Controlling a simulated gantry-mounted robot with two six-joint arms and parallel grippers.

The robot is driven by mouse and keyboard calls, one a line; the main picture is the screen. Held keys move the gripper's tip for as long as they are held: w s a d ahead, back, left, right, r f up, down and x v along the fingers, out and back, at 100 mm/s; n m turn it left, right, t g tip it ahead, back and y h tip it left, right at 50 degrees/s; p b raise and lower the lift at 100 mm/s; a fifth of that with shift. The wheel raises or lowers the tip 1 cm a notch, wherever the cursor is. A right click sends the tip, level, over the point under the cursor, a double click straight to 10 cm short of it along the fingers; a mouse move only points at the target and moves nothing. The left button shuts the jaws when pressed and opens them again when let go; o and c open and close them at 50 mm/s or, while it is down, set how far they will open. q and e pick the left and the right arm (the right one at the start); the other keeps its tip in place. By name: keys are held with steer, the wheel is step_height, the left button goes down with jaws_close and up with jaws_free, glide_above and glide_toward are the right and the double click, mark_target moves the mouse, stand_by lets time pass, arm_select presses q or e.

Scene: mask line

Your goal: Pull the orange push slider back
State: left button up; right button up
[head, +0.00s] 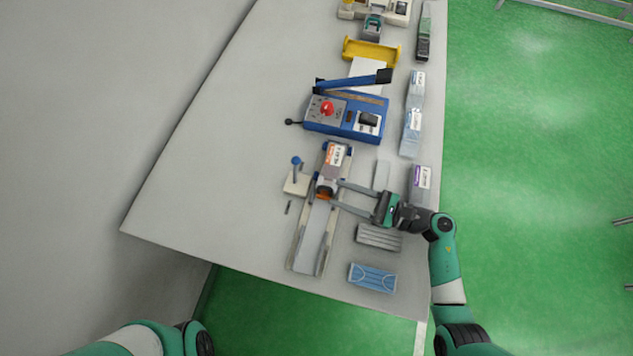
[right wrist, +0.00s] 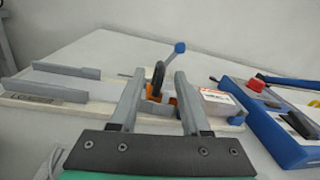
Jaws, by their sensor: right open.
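My left gripper is out of view; only part of my left arm shows.
A labelled box (head: 337,155) lies in the track just beyond the slider. A blue-tipped lever (head: 296,162) stands left of it. A blue machine with a red button (head: 327,109) is farther back. A blue mask (head: 373,277) lies front right. The table's left side is clear.

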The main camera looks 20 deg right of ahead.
mark_target(325, 188)
steer(key=x, duration=0.7)
steer(key=shift+w+b, duration=0.15)
steer(key=shift+b, duration=0.2)
jaws_close()
stand_by(0.9)
